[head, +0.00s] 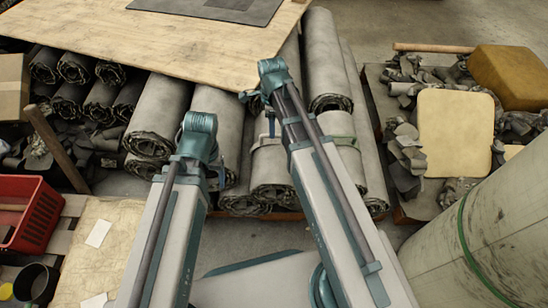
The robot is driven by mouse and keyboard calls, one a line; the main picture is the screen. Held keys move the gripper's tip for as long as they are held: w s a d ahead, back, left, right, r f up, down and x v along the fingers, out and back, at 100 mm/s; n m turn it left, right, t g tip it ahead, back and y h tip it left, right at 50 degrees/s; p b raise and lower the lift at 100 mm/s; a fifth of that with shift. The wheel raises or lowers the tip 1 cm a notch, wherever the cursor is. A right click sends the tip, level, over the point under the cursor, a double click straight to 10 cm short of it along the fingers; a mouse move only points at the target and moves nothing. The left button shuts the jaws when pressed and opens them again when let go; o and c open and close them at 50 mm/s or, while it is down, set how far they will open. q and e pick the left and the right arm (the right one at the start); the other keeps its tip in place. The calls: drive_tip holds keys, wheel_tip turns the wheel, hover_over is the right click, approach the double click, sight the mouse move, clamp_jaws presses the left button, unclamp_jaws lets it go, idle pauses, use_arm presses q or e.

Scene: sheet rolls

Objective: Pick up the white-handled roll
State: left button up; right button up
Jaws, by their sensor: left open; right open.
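Several grey sheet rolls lie under and in front of a wooden board. One roll (271,172) lies between my two arms with a pale band around it; I cannot tell whether this is a white handle. Another roll (346,130) to its right has a green band and is partly hidden by my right arm. A further roll (158,115) lies left of my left arm. My arms reach forward from the bottom over the rolls. Their upper joints show, but I cannot make out either gripper's fingers.
The wooden board (180,45) covers the back left, with a dark mat (215,8) on it. A red crate (30,212) and black pot (36,283) stand at lower left. A yellow pad (455,132) lies among scraps at right.

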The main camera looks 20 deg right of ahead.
sight(274, 153)
drive_tip(key=shift+s+d+f+b, duration=0.1)
drive_tip(key=shift+d+f+b, duration=0.05)
drive_tip(key=shift+f+b, duration=1.2)
drive_tip(key=shift+d+f+b, duration=0.1)
drive_tip(key=shift+f+b, duration=1.15)
drive_tip(key=shift+f, duration=0.05)
drive_tip(key=shift+r, duration=0.1)
clamp_jaws()
